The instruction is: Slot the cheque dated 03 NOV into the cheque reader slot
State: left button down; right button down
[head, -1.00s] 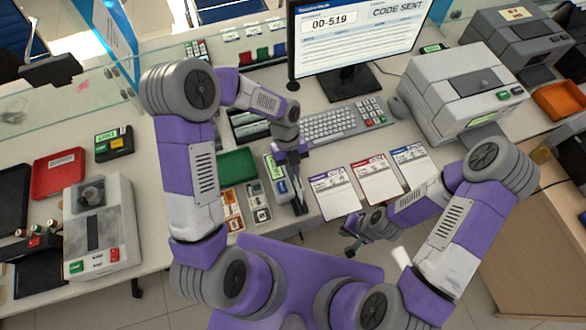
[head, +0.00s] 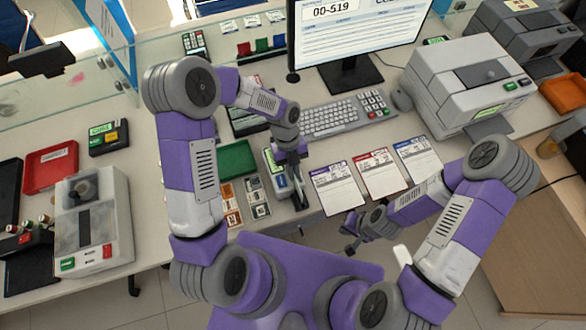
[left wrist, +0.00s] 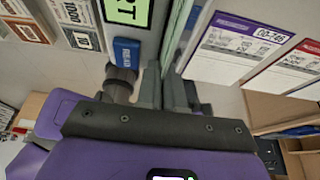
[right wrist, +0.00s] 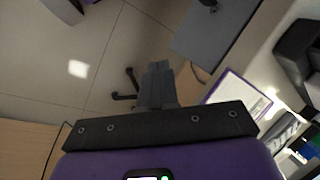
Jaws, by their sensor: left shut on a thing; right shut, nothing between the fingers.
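My left gripper (head: 297,198) is shut on a thin slip, seen edge-on as a pale green strip (left wrist: 185,35) in the left wrist view. It looks like a cheque, but no date is readable. The grey device with a green display (head: 272,158) stands just left of this gripper; its display (left wrist: 127,10) and blue label (left wrist: 126,52) show close beside the fingers. I take it for the cheque reader. Its slot is not clearly visible, and I cannot tell whether the slip is in it. My right gripper (head: 350,243) is shut and empty off the counter's front edge.
Three forms with purple, red and blue headers (head: 337,188) lie right of the left gripper. The keyboard (head: 340,117) and monitor (head: 350,40) stand behind. A green tray (head: 237,160) and a grey machine (head: 92,225) are to the left, a large printer (head: 470,80) to the right.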

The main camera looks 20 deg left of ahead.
pick_arm(q)
jog(key=shift+f, duration=0.1)
jog(key=c, duration=1.2)
grip_release()
jog(key=shift+r+p, duration=2.65)
jog(key=shift+r, duration=0.95)
jog(key=shift+f, duration=0.1)
